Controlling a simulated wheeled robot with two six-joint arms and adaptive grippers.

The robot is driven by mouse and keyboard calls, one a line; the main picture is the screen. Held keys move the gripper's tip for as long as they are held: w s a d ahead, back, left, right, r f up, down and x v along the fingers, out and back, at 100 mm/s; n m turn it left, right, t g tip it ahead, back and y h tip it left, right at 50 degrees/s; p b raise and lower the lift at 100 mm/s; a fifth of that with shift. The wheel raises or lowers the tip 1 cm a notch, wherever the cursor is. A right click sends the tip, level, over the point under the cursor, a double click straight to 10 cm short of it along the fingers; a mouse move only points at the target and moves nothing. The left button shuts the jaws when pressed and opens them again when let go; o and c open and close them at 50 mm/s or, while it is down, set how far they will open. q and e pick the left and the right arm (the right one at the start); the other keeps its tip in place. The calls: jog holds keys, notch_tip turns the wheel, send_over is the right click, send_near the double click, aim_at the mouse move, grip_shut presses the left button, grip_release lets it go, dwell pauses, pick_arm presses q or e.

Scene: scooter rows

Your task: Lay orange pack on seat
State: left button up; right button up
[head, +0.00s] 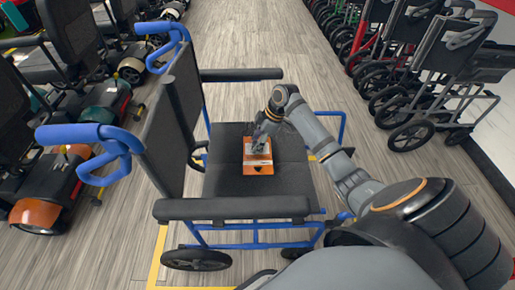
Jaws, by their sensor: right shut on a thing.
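The orange pack (259,168) is a small flat box with a pale band across it. It is at the middle of the black seat (215,182) of a blue-framed wheelchair. My right gripper (258,146) comes down over the far part of the pack and is shut on it. The pack looks to be on the seat or just above it; I cannot tell if it touches. The fingertips are partly hidden by the gripper itself. My left gripper does not show.
The wheelchair's armrests (232,208) flank the seat, and its backrest (172,135) stands at the left. Mobility scooters (75,45) line the left side. Folded wheelchairs (440,75) stand at the right. The wooden aisle floor (255,35) beyond is clear.

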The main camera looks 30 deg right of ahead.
jog(key=shift+f+b, duration=0.3)
jog(key=shift+f, duration=1.15)
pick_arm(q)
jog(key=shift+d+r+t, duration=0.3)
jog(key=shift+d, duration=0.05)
pick_arm(e)
jog(key=shift+f, duration=0.6)
jog(key=o, duration=1.2)
jog(key=shift+c, duration=0.2)
jog(key=shift+r, duration=0.1)
